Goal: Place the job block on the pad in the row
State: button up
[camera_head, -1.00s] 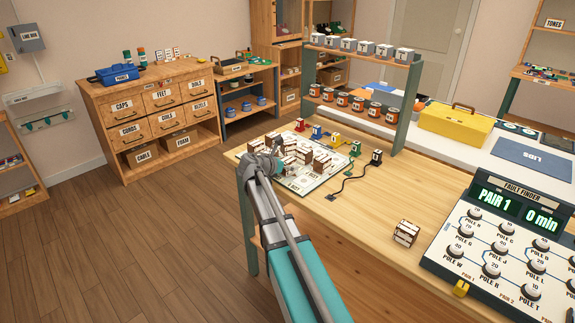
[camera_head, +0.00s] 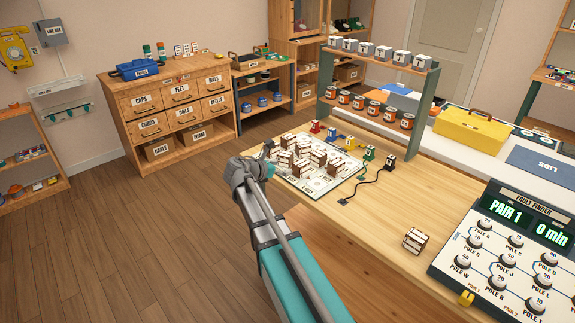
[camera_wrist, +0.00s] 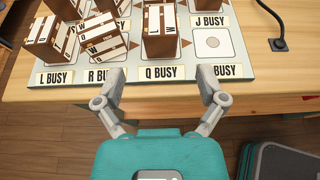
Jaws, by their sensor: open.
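A white board (camera_head: 318,184) lies on the wooden table with several brown-and-white blocks (camera_head: 303,157) on it. In the wrist view, blocks (camera_wrist: 160,32) stand on the board, some tilted, above labels such as "L BUSY", "R BUSY" and "Q BUSY". One pad (camera_wrist: 212,43) with a round mark is bare, at the right of the near row. A separate brown-and-white block (camera_head: 415,240) sits alone on the table near the panel. I cannot tell which block is the job block. My gripper (camera_wrist: 162,84) is open and empty at the board's near edge; its fingers are hard to make out in the head view.
The fault finder panel (camera_head: 500,250) stands on the right, reading "PAIR 1" and "0 min". A black cord (camera_head: 372,187) lies right of the board. A rack (camera_head: 375,90) of grey cubes and orange cans stands behind.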

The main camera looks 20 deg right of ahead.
jog(key=shift+s+a+r, duration=0.1)
jog(key=shift+a+r, duration=0.05)
jog(key=shift+a, duration=0.2)
jog(key=shift+s, duration=0.1)
dwell(0.4)
jog(key=s+a+f+m+g+y, duration=0.2)
jog(key=s+a+f+m+y, duration=0.3)
jog(key=s+m, duration=0.5)
jog(key=s+a+f+m+g+y, duration=0.2)
jog(key=s+a+f+m+y, duration=0.4)
jog(key=s+m, duration=0.5)
jog(key=shift+s+a+f+m+g+y, duration=0.3)
jog(key=shift+a+m+y, duration=0.2)
jog(key=shift+a+y, duration=0.55)
